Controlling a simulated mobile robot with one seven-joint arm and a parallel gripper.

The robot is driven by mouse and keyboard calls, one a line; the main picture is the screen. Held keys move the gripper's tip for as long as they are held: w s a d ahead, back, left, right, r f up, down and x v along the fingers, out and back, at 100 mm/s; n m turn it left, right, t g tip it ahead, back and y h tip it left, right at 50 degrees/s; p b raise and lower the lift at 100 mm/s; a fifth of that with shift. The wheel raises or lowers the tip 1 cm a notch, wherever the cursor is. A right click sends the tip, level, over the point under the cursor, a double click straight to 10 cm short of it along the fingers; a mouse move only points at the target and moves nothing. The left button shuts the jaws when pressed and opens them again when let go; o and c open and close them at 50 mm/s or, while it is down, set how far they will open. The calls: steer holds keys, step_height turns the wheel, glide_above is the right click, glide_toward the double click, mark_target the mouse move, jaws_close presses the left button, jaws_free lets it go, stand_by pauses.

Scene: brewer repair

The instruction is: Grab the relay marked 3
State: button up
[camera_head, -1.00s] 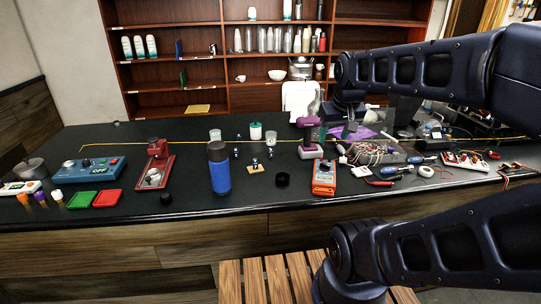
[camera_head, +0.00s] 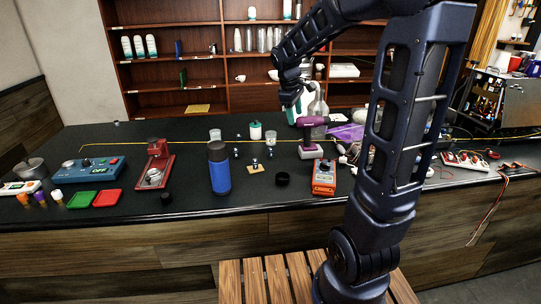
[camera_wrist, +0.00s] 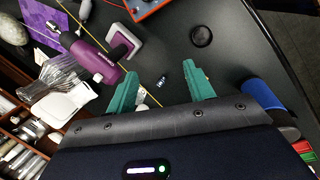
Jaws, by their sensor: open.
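My gripper (camera_head: 290,97) is raised above the back of the counter, left of the purple drill in the head view. In the wrist view its two teal fingers (camera_wrist: 163,75) are spread apart with nothing held. A small dark item with white marks (camera_wrist: 161,81), possibly a relay, lies on the counter below, seen between the fingers. In the head view several small items stand behind the blue bottle, including one (camera_head: 270,153) and one on a tan base (camera_head: 254,168). They are too small for me to read a 3 on any.
The blue bottle (camera_head: 219,172), the purple drill (camera_head: 311,124), a black ring (camera_head: 283,179) and an orange meter (camera_head: 324,178) stand around these items. Clear cups and a white-and-green jar (camera_head: 255,131) are behind.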

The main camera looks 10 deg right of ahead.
steer(key=w+a+f+n+h, duration=0.1)
steer(key=w+a+f+n, duration=0.15)
steer(key=w, duration=0.25)
steer(key=w+a+f+n, duration=0.2)
steer(key=w+a+f, duration=0.1)
steer(key=w+f, duration=0.15)
steer(key=n+g+h, duration=0.1)
steer(key=n, duration=0.3)
glide_toward(269, 149)
steer(key=shift+x, duration=5.2)
steer(key=shift+d, duration=0.1)
steer(key=shift+c, duration=0.4)
steer(key=shift+r, duration=0.1)
steer(key=c, duration=1)
